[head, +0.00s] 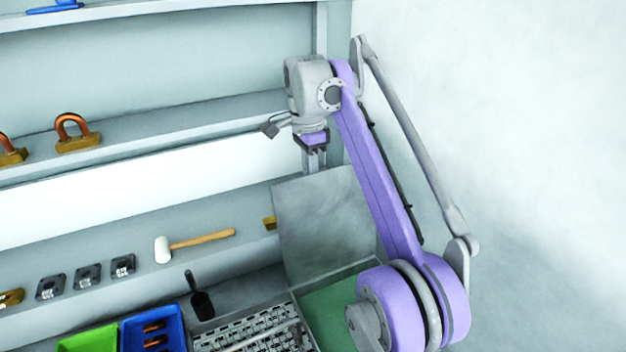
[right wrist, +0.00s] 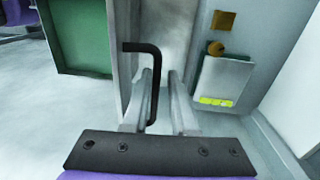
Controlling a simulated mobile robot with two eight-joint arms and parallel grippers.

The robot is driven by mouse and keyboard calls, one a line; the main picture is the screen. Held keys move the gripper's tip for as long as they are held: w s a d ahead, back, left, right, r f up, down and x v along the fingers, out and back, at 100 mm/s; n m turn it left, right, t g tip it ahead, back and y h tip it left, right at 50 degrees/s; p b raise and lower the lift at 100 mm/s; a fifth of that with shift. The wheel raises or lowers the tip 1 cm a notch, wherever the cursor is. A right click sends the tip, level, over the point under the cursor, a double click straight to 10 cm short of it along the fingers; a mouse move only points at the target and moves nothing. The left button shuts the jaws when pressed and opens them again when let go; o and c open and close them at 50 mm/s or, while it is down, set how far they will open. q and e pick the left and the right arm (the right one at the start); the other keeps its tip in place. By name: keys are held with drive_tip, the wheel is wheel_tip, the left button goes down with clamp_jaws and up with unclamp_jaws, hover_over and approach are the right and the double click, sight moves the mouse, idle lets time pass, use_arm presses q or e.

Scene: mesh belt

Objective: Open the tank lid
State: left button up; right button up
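The tank (head: 345,272) stands at bottom centre in the head view, with green inside. Its grey lid (head: 325,225) stands raised, steeply tilted, at the back of the opening. My right gripper (head: 314,165) points down at the lid's top edge, its fingertips partly hidden behind it. In the right wrist view the green tank part (right wrist: 82,35) is at upper left. A black bent handle (right wrist: 155,85) runs between the fingers of the right gripper (right wrist: 160,78), close to the left finger. The fingers are apart; contact with the handle cannot be told. My left gripper is not in view.
A grey mesh rack (head: 255,328), a blue bin (head: 172,325) and a green bin (head: 88,340) stand left of the tank. A black scoop (head: 201,302) and a mallet (head: 200,240) lie nearby. Shelves with padlock-like items (head: 75,135) line the back wall.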

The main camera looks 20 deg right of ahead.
drive_tip(key=shift+o, duration=1.1)
drive_tip(key=shift+w+a+f, duration=0.1)
drive_tip(key=shift+w+f, duration=0.25)
drive_tip(key=shift+w, duration=0.35)
drive_tip(key=shift+w+f, duration=0.15)
drive_tip(key=shift+w, duration=0.25)
drive_tip(key=shift+s+r, duration=0.2)
drive_tip(key=shift+s, duration=0.05)
drive_tip(key=shift+r, duration=0.15)
